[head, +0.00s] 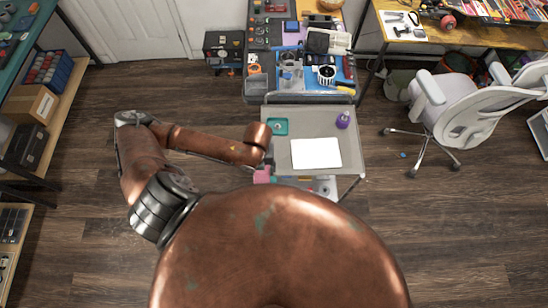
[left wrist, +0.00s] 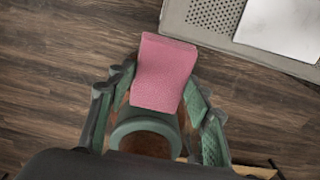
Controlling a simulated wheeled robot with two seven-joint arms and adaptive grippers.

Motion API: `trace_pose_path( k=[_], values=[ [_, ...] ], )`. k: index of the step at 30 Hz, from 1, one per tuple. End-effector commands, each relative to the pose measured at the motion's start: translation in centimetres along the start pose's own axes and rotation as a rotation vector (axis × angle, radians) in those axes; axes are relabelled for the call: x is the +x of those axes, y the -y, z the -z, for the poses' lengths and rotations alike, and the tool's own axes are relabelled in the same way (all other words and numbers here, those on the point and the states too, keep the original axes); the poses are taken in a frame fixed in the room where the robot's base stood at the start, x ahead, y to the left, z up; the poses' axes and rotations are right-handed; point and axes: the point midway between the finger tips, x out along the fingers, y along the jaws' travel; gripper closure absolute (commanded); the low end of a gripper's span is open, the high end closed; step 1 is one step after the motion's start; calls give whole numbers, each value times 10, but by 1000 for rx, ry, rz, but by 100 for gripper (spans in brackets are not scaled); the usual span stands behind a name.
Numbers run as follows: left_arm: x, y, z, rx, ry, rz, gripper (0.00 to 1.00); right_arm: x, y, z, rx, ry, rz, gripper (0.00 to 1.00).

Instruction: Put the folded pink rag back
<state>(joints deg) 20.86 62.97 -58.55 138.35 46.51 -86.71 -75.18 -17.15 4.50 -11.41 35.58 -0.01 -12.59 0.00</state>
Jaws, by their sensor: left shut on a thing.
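The folded pink rag (head: 262,176) is at the near left edge of the grey cart. In the left wrist view the pink rag (left wrist: 164,75) shows large, standing out between the green fingers. My left gripper (left wrist: 158,104) is shut on it. In the head view my left gripper (head: 264,164) is small and partly hidden by my wrist. In the left wrist view, wood floor shows around the rag, with the cart's corner just beyond it. My right gripper is not in view.
The grey cart (head: 345,155) carries a white sheet (head: 316,153), a teal tray (head: 278,127) and a purple bottle (head: 343,120). A cluttered workbench (head: 256,88) stands behind it. An office chair (head: 455,105) is at the right. Floor is open left of the cart.

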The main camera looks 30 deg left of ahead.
Motion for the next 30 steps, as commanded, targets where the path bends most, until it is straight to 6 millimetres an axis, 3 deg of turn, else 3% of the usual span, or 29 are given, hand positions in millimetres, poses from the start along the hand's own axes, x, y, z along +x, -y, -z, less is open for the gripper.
trace_pose_path(
  k=[9,15,24,30],
  values=[
    [36,32,-69,-7,-1,1,73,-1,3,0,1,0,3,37],
    [71,42,-94,-5,-1,1,73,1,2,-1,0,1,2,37],
    [93,49,-110,-5,-1,1,73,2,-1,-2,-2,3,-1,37],
    [118,48,-108,-4,-1,1,73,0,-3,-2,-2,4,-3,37]
  ],
)
